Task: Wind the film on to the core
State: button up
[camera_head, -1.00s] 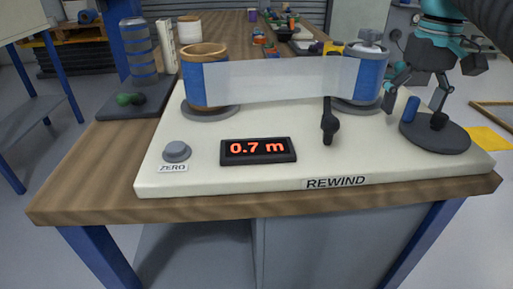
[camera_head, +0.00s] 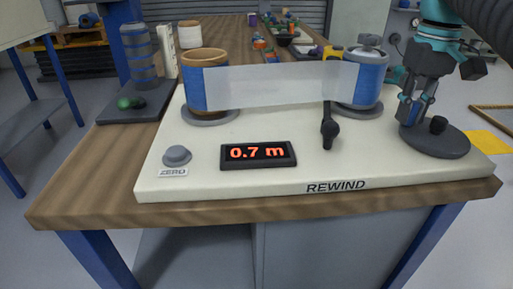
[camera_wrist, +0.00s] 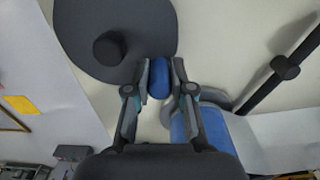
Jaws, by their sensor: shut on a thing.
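My gripper (camera_head: 411,117) is at the right end of the rewind base, shut on a blue upright crank handle (camera_wrist: 160,79) that stands on a dark round disc (camera_head: 440,142). In the wrist view the fingers lie on both sides of the handle. The translucent film (camera_head: 285,84) stretches between the tan core (camera_head: 205,56) on the left, which has a blue band (camera_head: 194,90), and the blue-banded roll (camera_head: 371,80) on the right. The display (camera_head: 258,154) reads 0.7 m. The white base (camera_head: 300,172) is labelled REWIND.
A grey ZERO button (camera_head: 177,155) is at the front left. A black lever (camera_head: 329,133) stands below the film. A dark stand with stacked rolls (camera_head: 138,55) is at the back left. Various small items lie farther back on the bench.

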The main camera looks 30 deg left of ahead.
jog(key=shift+s, duration=0.1)
jog(key=shift+s+d+f+b, duration=0.1)
jog(key=shift+s+d+b, duration=0.1)
jog(key=shift+s, duration=0.35)
jog(key=shift+s+d+b, duration=0.1)
jog(key=shift+s+b, duration=0.05)
jog(key=shift+s, duration=0.35)
jog(key=o, duration=1.7)
jog(key=shift+w, duration=0.1)
jog(key=shift+a+r, duration=0.1)
jog(key=shift+r, duration=0.1)
jog(key=shift+r+p, duration=2)
jog(key=shift+r, duration=1.4)
